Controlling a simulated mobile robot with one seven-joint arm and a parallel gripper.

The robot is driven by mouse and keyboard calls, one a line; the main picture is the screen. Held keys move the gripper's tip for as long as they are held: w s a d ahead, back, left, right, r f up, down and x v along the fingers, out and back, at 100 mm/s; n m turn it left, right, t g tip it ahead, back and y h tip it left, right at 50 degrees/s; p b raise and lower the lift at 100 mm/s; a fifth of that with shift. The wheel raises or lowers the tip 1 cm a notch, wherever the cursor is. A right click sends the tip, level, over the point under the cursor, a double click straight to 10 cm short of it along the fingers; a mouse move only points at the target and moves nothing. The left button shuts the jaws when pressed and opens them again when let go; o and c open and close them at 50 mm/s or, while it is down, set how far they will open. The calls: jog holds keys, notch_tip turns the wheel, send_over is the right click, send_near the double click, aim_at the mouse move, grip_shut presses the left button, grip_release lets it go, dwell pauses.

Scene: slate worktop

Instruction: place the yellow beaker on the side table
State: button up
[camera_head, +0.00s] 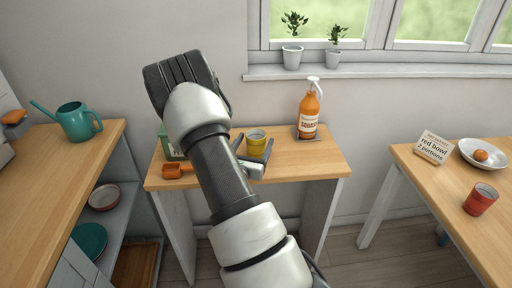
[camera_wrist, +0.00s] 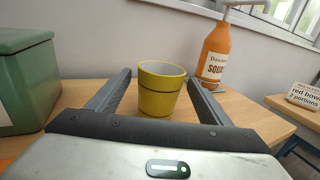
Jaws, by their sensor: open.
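The yellow beaker (camera_head: 256,142) stands upright on the small wooden side table (camera_head: 325,160) in the middle. In the wrist view the beaker (camera_wrist: 160,90) stands between the two fingers of my gripper (camera_wrist: 160,95), with a gap on each side. My gripper is open and low over the tabletop. In the head view my gripper (camera_head: 254,150) is partly hidden by my own arm. The table surface also shows in the wrist view (camera_wrist: 255,115).
An orange squash bottle (camera_head: 309,115) stands right of the beaker on a dark mat. A green box (camera_head: 168,145) and an orange scoop (camera_head: 175,170) are at the left. Counters lie on both sides; the right one holds a card (camera_head: 434,148), a red cup (camera_head: 481,199) and a white bowl (camera_head: 483,163).

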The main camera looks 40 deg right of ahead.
jog(key=shift+c, duration=0.4)
jog(key=c, duration=1.1)
jog(key=shift+r, duration=0.1)
jog(key=shift+r, duration=0.4)
notch_tip(320, 180, up, 8)
jog(key=p, duration=0.2)
jog(key=s+d+r+m+g+h+b, duration=0.1)
jog(key=s+d+m+g, duration=0.2)
jog(key=d, duration=0.6)
jog(key=s+d+m+g+h+b, duration=0.1)
jog(key=s+d+g+h, duration=0.15)
jog(key=s+d, duration=0.45)
jog(key=shift+m+g+y, duration=0.25)
jog(key=shift+m+g, duration=0.05)
jog(key=shift+g, duration=0.25)
jog(key=shift+w+d+f+b, duration=0.15)
jog(key=shift+d+f+b, duration=0.2)
jog(key=shift+f, duration=1.25)
jog(key=shift+w+d+f+b, duration=0.15)
jog(key=shift+f+b, duration=0.25)
jog(key=shift+f, duration=1.25)
jog(key=shift+w+d+f+b, duration=0.1)
jog(key=shift+d+f+b, duration=0.25)
jog(key=shift+f, duration=1.25)
